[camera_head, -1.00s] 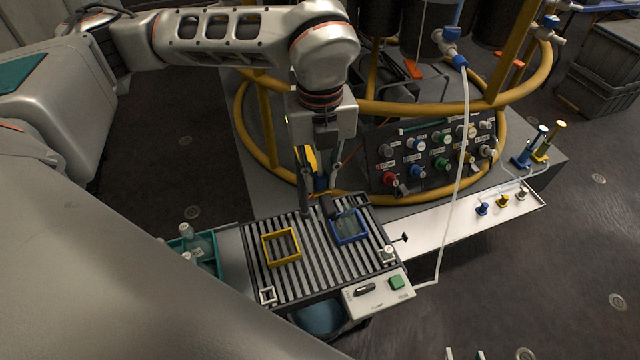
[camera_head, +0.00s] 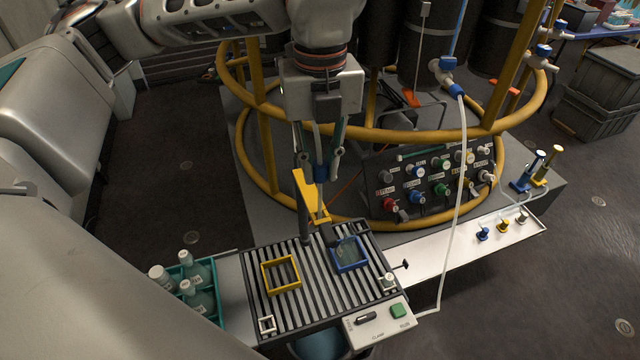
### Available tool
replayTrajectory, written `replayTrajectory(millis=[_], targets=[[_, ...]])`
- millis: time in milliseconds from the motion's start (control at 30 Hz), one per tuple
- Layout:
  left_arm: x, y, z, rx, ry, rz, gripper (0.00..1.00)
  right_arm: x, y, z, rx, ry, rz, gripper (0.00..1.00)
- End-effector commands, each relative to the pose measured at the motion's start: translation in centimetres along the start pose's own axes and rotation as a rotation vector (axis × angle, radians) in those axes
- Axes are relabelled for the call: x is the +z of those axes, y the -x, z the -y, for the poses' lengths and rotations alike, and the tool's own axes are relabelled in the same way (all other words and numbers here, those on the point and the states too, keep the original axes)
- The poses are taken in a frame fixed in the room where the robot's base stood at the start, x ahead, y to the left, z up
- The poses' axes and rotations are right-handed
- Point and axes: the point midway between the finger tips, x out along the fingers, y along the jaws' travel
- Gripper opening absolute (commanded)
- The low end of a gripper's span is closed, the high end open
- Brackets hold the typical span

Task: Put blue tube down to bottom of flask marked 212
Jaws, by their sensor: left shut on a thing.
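My left gripper (camera_head: 319,165) hangs over the back edge of a slatted grate (camera_head: 325,280), fingers pointing down. It is shut on a piece with a blue collar and a yellow plate (camera_head: 309,194); I cannot tell whether this is part of the blue tube. A blue tube (camera_head: 459,30) runs down to a blue-and-white valve at upper right. A clear glass vessel (camera_head: 347,251) shows inside a blue square frame on the grate. Several capped flasks (camera_head: 196,272) stand in a teal crate at left. No number 212 is legible. My right gripper is out of view.
An empty yellow square frame (camera_head: 295,262) lies on the grate. A control box (camera_head: 379,322) with a green button is at its front right. A yellow ring frame and a knob panel (camera_head: 432,178) stand behind. A white hose (camera_head: 462,150) hangs at right.

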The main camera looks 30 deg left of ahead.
Motion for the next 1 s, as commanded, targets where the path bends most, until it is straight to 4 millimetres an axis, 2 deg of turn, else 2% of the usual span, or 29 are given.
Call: replayTrajectory(millis=[100,400,700,1000], targets=[[0.1,2.7,0.1,-0.005,0.000,0.004,0.05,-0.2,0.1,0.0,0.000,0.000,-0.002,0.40],[0.0,8.2,0.1,-0.004,0.000,0.003,0.05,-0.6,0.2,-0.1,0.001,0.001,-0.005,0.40],[-0.1,10.9,0.0,-0.002,-0.001,0.002,0.05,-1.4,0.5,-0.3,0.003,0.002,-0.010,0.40],[0.0,12.4,0.0,-0.002,0.000,0.002,0.05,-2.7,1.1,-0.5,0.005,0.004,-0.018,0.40]])
